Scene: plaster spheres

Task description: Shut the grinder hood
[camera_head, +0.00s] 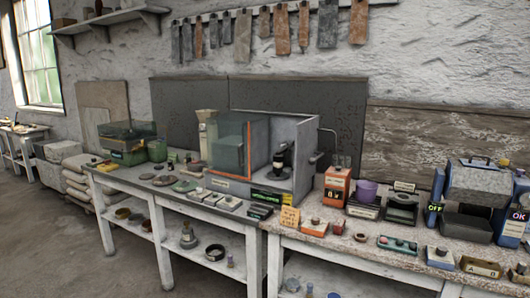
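A grey box-like hood (305,145) stands on the middle of the bench. Its orange-edged clear panel (228,146) is at the left of the opening and the front looks open. A black device (283,158) stands inside, and I take this for the grinder, though I cannot read a label that says so. Neither of my grippers shows in the head view.
The white bench (165,187) holds several flat pads and small boxes in front of the hood. A green machine with a clear cover (128,143) stands at the left. A blue and grey machine (480,190) stands at the right. The floor (50,235) at front left is clear.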

